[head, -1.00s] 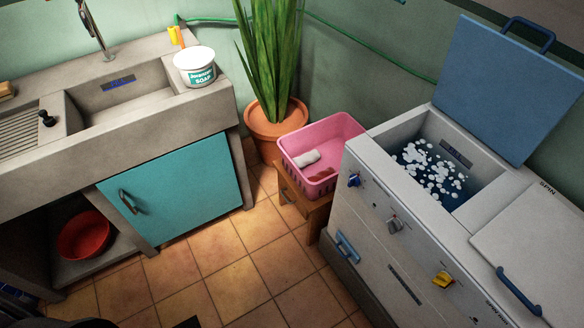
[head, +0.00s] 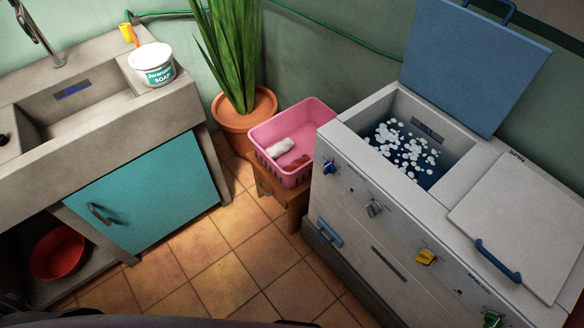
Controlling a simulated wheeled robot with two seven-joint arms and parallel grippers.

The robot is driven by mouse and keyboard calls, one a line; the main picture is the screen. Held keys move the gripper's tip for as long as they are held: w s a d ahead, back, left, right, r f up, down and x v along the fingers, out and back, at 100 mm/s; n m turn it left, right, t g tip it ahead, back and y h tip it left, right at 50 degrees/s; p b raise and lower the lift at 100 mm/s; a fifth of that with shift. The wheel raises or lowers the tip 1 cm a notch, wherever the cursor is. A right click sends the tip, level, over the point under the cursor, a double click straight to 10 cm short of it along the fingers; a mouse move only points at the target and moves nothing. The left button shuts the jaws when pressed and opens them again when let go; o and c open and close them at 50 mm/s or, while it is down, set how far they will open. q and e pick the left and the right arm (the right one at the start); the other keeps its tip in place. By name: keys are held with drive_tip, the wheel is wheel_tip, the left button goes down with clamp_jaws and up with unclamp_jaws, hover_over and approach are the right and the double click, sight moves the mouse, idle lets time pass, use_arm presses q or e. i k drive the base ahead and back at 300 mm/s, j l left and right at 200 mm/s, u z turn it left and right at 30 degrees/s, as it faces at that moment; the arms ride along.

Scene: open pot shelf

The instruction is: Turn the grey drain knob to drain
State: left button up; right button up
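The grey drain knob (head: 374,209) sits on the front panel of the white twin-tub washing machine (head: 352,245), between a blue knob (head: 329,167) at its upper left and a yellow knob (head: 426,257) at its lower right. A green knob (head: 492,319) shows at the bottom edge. The wash tub (head: 408,150) stands open, holding dark blue water with white suds. Its blue lid (head: 475,62) is raised. Neither of my grippers can be made out. Nothing touches the grey knob.
A pink basket (head: 292,140) with cloths stands on a wooden stool (head: 283,204) left of the machine. A potted plant (head: 239,120) stands behind. The sink unit (head: 150,190) is at left. The tiled floor (head: 215,265) between is clear. The spin lid (head: 520,225) is shut.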

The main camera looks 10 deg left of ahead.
sight(374, 208)
drive_tip(key=i+j+z, duration=0.1)
drive_tip(key=i+z, duration=0.4)
drive_tip(key=i+j+z, duration=0.2)
drive_tip(key=i+z, duration=0.15)
drive_tip(key=z, duration=0.15)
drive_tip(key=k+l+z, duration=0.1)
drive_tip(key=z, duration=0.15)
drive_tip(key=k+l+z, duration=0.25)
